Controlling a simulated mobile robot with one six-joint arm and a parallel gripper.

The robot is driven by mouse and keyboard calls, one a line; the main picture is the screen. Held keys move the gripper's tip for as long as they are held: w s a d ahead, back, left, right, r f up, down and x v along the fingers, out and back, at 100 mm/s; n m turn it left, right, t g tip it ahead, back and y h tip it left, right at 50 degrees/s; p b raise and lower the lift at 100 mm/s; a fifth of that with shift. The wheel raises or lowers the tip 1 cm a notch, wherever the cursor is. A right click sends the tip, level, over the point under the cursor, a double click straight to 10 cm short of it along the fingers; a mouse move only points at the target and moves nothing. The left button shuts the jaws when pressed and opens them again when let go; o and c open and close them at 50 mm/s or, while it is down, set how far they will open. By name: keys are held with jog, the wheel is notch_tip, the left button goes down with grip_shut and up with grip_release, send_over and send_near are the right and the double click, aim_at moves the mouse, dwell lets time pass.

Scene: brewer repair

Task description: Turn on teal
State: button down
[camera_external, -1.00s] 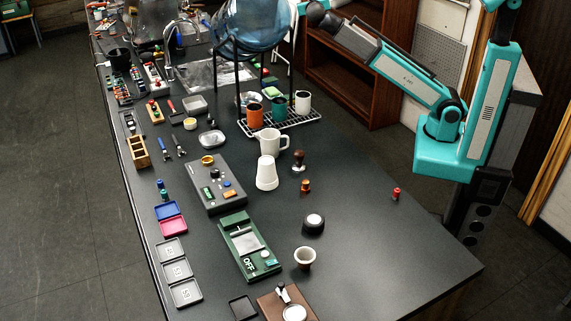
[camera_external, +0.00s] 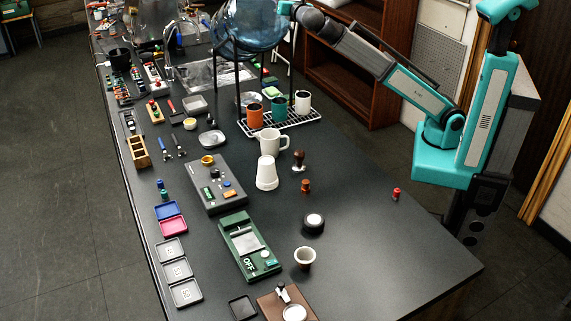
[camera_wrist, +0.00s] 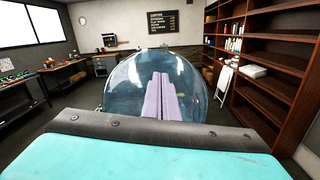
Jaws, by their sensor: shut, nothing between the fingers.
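My gripper (camera_wrist: 159,97) shows in the wrist view as two lavender fingers, shut together with nothing between them. They point at a big blue clear bottle (camera_wrist: 195,95), which fills the middle of that view. In the external view the bottle (camera_external: 250,25) stands on a black frame, and my teal wrist is at the top edge beside it; the fingers are hidden there. A teal mug (camera_external: 279,109) stands on a wire rack. A grey control box (camera_external: 215,184) carries several coloured parts.
A white mug (camera_external: 270,141), an upturned white cup (camera_external: 266,173), a tamper (camera_external: 299,160) and a small red object (camera_external: 396,194) stand on the dark counter (camera_external: 380,250). Its right front part is mostly clear. A brown shelf (camera_external: 345,70) stands behind the counter.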

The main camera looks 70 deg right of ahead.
jog(key=w+a+r+n+t+y+b, duration=0.1)
jog(key=a+t+y, duration=0.3)
jog(key=a, duration=1.2)
jog(key=w+a+n+t+y+b, duration=0.1)
jog(key=w+a+t+y, duration=0.3)
jog(key=a, duration=1.3)
jog(key=s+a+f+n+g+y+p, duration=0.15)
jog(key=s+a+f+y, duration=0.25)
jog(key=a, duration=0.6)
jog(key=s+a+f+g+y+p, duration=0.1)
jog(key=s+a+f+g+p, duration=0.15)
jog(key=a+f, duration=0.35)
jog(key=s+a+f+n+g+y+p, duration=0.1)
jog(key=s+a+f, duration=0.2)
jog(key=a+f, duration=0.25)
jog(key=s+a+f+g+y+p, duration=0.1)
jog(key=s+a+f+y+p, duration=0.15)
jog(key=a+f, duration=0.4)
jog(key=s+a+f+g+p, duration=0.2)
jog(key=s+a+f, duration=0.4)
jog(key=s+f, duration=0.2)
jog(key=s+a+f+n+g+p, duration=0.1)
jog(key=s+a+f+g+p, duration=0.1)
jog(key=s+a+f, duration=0.4)
jog(key=s+f+g, duration=0.1)
jog(key=s+f, duration=0.2)
jog(key=shift+g, duration=0.3)
jog(key=shift+s+f+n, duration=0.1)
jog(key=shift+f+n, duration=0.05)
jog(key=shift+n, duration=0.1)
